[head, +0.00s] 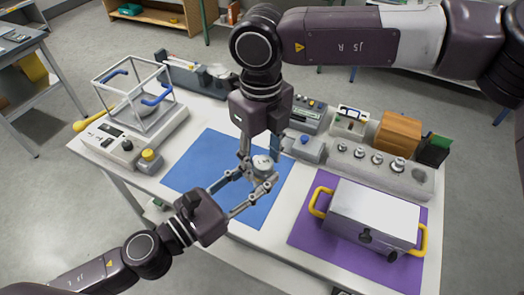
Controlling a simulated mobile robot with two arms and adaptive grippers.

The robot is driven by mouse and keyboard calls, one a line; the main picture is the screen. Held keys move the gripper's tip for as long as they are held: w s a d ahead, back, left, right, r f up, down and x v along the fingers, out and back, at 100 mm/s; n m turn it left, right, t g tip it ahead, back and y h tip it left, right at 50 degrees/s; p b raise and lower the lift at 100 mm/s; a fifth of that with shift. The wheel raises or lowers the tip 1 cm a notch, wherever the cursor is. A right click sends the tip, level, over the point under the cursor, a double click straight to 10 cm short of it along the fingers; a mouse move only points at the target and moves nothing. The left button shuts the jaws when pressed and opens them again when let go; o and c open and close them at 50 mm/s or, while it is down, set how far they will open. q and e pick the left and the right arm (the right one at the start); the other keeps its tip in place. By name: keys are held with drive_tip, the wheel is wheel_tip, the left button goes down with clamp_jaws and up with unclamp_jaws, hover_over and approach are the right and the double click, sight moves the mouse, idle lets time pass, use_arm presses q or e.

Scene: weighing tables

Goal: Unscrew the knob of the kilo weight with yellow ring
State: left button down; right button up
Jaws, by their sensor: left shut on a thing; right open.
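A silver weight (262,164) is above the blue mat (196,168) in the middle of the table. No ring colour can be made out on it, and its knob is hard to tell apart at this size. My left gripper (262,182) comes from the lower left and is shut on the weight's body. My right gripper (260,158) points down from above, open, with its fingers on either side of the weight's top. I cannot tell whether its fingers touch the weight.
A balance with a clear case (133,95) stands at the left. A row of weights sits in a grey block (408,182) at the right. A silver box with yellow handles (370,212) stands on a purple mat (305,238). The blue mat's left part is clear.

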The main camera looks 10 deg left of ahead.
drive_tip(key=shift+c, duration=0.2)
drive_tip(key=c, duration=1.2)
drive_tip(key=shift+o, duration=0.2)
drive_tip(key=n, duration=0.3)
drive_tip(key=shift+s, duration=0.1)
drive_tip(key=o, duration=1)
drive_tip(key=shift+a, duration=0.1)
drive_tip(key=o, duration=0.3)
drive_tip(key=shift+r, duration=0.15)
